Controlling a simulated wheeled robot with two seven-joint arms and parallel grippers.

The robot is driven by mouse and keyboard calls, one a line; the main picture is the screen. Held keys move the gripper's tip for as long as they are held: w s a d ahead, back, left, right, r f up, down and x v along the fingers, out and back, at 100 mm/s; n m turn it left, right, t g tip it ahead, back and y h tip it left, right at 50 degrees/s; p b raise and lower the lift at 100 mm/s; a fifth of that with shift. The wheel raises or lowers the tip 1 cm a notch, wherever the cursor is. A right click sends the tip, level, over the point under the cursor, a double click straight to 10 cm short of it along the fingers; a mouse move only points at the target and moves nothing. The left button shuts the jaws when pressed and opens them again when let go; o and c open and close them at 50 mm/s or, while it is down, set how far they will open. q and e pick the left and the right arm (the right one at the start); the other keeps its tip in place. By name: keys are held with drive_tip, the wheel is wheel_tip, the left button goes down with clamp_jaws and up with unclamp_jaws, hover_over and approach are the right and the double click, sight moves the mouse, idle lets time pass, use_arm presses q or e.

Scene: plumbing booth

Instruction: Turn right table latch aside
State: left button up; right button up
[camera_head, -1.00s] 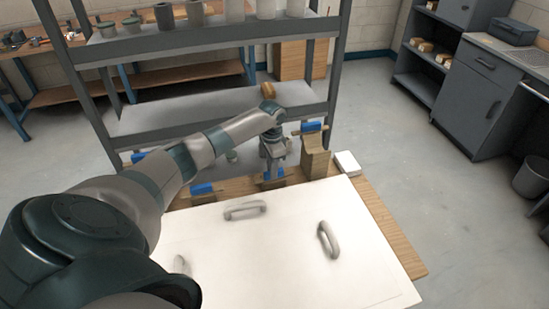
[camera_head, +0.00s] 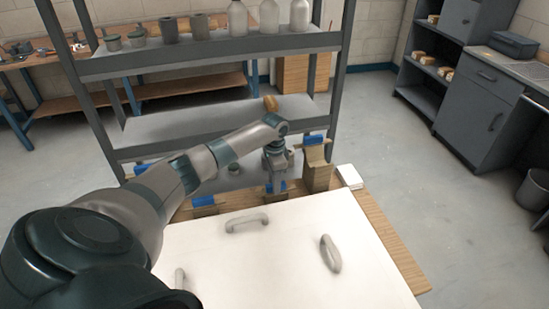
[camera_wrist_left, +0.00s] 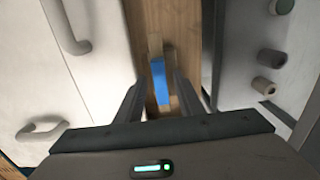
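A white panel (camera_head: 290,260) with grey handles lies on the wooden table (camera_head: 385,230). Blue-and-wood latches stand along its far edge: one at the left (camera_head: 203,201) and one farther right (camera_head: 277,187), which I take as the right table latch. My left gripper (camera_head: 276,180) points down over that right latch. In the left wrist view, the gripper (camera_wrist_left: 160,84) is open, with a finger on either side of the latch's blue part (camera_wrist_left: 160,82). I cannot tell whether the fingers touch it. My right gripper is not in view.
A grey shelf rack (camera_head: 210,55) with jars and bottles stands just behind the table. A tall wooden block (camera_head: 317,172) with a blue top (camera_head: 314,139) and a white box (camera_head: 349,176) are right of the gripper.

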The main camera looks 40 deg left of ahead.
use_arm(q)
wheel_tip(320, 180, up, 17)
drive_tip(key=b, duration=0.4)
drive_tip(key=shift+r, duration=0.15)
idle(0.6)
